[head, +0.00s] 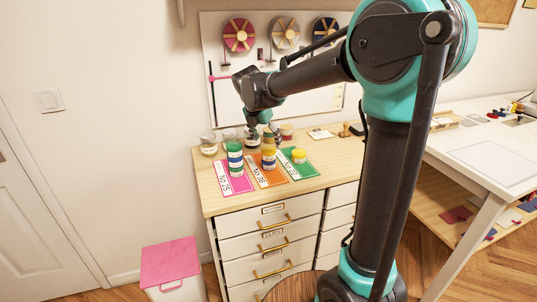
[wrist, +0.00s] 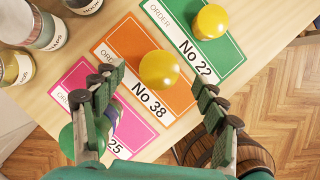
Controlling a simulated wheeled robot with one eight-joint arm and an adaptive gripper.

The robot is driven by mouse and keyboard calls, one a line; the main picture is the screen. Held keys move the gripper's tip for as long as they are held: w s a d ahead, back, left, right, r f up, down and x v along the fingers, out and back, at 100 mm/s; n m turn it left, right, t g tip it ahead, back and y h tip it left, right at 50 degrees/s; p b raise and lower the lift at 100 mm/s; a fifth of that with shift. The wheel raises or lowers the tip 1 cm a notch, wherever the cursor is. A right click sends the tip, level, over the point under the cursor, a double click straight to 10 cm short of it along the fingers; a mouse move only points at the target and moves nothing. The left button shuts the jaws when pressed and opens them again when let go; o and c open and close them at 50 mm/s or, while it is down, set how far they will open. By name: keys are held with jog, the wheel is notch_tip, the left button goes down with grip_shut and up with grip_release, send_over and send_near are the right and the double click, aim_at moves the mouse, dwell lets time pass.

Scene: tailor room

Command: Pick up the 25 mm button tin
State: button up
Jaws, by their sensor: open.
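I cannot tell which piece is the 25 mm button tin; no size is readable. A tall stack of green, white and blue round pieces (head: 236,160) stands on the pink card, a shorter yellow and blue stack (head: 268,160) on the orange card, and a yellow piece (head: 299,156) on the green card. In the wrist view, my gripper (wrist: 155,76) is open, its fingers apart on either side of the yellow top (wrist: 159,69) on the orange card, with nothing held. The pink card's green stack (wrist: 66,138) is partly hidden behind my left finger.
Several labelled jars (head: 208,144) stand behind the cards on the wooden dresser top (head: 212,195); they also show in the wrist view (wrist: 48,28). A pegboard with wheels (head: 239,35) is behind. A pink-lidded box (head: 170,262) stands on the floor. A white table (head: 480,155) is right.

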aim_at(268, 149)
jog(key=shift+s+x, duration=0.15)
jog(key=shift+x, duration=1.25)
jog(key=shift+s+x, duration=0.15)
jog(key=shift+x, duration=1.2)
jog(key=shift+a+f, duration=0.15)
jog(key=c, duration=1.3)
